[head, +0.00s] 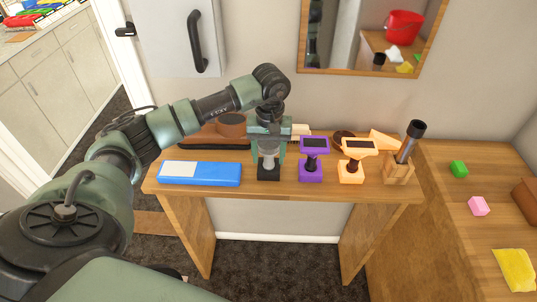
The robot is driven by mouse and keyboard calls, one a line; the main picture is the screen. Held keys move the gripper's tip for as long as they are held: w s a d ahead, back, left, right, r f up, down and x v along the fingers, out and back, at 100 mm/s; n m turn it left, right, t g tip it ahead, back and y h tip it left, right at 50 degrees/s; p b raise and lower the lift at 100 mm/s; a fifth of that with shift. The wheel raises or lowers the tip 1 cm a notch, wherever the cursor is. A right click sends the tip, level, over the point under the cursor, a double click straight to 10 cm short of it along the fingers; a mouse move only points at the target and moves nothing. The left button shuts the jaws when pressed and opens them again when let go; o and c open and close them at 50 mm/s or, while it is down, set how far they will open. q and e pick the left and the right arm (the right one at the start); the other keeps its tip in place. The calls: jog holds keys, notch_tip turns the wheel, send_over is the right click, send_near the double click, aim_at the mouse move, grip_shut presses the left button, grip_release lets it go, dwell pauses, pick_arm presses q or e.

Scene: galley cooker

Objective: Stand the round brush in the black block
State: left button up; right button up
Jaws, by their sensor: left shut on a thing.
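My left gripper (268,150) comes down over the middle of the narrow wooden table. It is shut on a pale grey, upright, rounded piece, which I take as the round brush (268,158). The gripper hides its upper part. The black block (268,174) stands on the table directly below the brush, near the front edge. The brush's lower end meets the top of the block in this view; I cannot tell whether it is inside or just above it. My right gripper is not in view.
A blue case (215,174) lies left of the black block. Close on the right stand a purple holder (311,174), an orange holder (351,176) and a wooden block (397,175) with a tilted dark cylinder (410,141). A brown round container (231,124) is behind. A mirror (440,72) hangs above.

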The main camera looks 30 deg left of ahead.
pick_arm(q)
jog(key=shift+f, duration=0.15)
jog(key=o, duration=1.5)
jog(key=o, duration=0.4)
jog(key=shift+r, duration=0.2)
jog(key=shift+d+r+p, duration=0.1)
jog(key=shift+r+p, duration=2.35)
jog(key=shift+r, duration=2.45)
